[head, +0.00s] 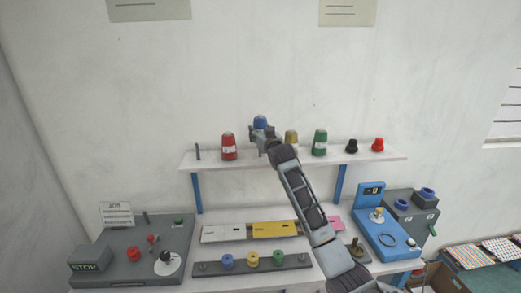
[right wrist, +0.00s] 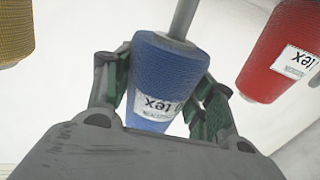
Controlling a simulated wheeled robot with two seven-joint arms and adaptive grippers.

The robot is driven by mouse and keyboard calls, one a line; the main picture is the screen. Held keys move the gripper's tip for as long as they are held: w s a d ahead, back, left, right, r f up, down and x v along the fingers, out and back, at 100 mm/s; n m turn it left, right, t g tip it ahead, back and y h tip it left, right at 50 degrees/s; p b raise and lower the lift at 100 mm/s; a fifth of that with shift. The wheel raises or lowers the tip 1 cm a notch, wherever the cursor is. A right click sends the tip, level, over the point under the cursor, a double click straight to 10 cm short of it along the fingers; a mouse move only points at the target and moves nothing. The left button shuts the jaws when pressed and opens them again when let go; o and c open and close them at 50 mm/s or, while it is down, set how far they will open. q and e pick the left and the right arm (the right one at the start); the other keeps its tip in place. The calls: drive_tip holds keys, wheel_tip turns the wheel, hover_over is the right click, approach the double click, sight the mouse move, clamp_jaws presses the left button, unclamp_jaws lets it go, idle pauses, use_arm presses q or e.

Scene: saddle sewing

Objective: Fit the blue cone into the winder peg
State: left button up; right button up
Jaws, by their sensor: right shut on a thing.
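The blue cone (head: 260,122) is held at the shelf between the red and yellow cones, slightly higher than they are. My right gripper (head: 262,136) is shut on it, with a finger on each side in the right wrist view (right wrist: 165,95). That view is upside down, and a grey rod (right wrist: 184,18) shows at the cone's wide end; whether the cone is still on it I cannot tell. A thin upright peg (head: 145,217) stands on the grey machine at left, and another peg (head: 197,152) on the shelf. Which is the winder peg is unclear. My left gripper is out of view.
The shelf (head: 190,164) also carries a red cone (head: 229,148), yellow cone (head: 291,138), green cone (head: 320,143) and small black and red cones. Below are a spool rack (head: 290,262), a blue machine (head: 370,228) and the grey machine (head: 120,237). My right arm crosses the middle.

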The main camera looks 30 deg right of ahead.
sight(262, 120)
drive_tip(key=shift+r, duration=1)
idle(0.5)
drive_tip(key=shift+r, duration=1.95)
drive_tip(key=shift+a, duration=0.1)
